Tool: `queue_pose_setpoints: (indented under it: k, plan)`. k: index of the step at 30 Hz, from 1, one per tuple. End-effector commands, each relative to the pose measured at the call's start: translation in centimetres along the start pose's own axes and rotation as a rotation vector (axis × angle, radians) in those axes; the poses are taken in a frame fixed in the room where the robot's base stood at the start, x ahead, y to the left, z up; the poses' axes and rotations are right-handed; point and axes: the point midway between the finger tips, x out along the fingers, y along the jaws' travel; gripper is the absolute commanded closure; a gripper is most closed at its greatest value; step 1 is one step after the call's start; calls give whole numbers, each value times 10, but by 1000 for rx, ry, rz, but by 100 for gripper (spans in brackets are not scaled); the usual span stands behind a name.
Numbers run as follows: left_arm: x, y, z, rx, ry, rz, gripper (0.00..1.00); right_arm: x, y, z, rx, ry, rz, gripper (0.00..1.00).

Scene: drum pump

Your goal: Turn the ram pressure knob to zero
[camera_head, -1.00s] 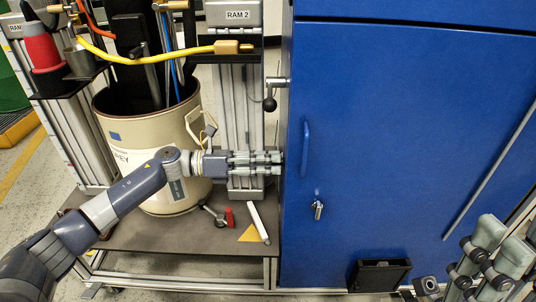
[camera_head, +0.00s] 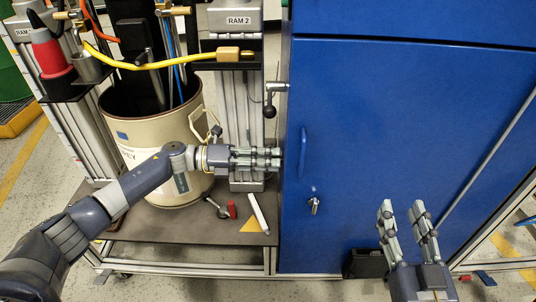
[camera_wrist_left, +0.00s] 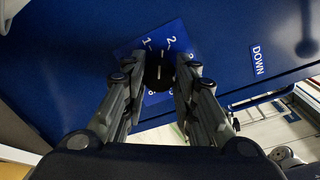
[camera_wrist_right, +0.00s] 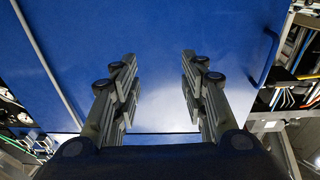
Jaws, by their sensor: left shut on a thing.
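The black round knob (camera_wrist_left: 158,72) shows in the left wrist view, on a blue panel, with a blue dial plate (camera_wrist_left: 150,46) with white numbers behind it. A light mark on the knob points roughly up in that view, but its exact setting is hard to read. My left gripper (camera_head: 279,158) reaches the left side of the blue cabinet (camera_head: 400,130) in the head view; the knob is hidden there. The left wrist view shows its fingers (camera_wrist_left: 159,88) shut on the knob from both sides. My right gripper (camera_head: 400,207) is open and empty in front of the cabinet door.
A lever with a black ball (camera_head: 270,111) sticks out above my left gripper. A cream drum (camera_head: 150,130) stands behind my left arm. A "DOWN" label (camera_wrist_left: 258,60) is beside the dial. The door has a handle (camera_head: 303,152) and a key (camera_head: 314,206).

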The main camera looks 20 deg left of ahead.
Motion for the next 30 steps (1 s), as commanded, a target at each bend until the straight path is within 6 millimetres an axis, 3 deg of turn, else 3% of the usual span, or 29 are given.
queue_pose_setpoints:
  k: [8,14,21,30]
  plan:
    - [0,-2,2,-175,14,3,97,-22,10,67,-6,-373,22,60]
    - [0,-2,2,-313,26,5,97,-56,17,110,-5,-636,39,60]
    - [0,-2,3,-498,40,6,97,-112,23,148,-1,-944,58,60]
    - [0,-1,3,-768,62,8,97,-194,29,170,11,-1304,82,60]
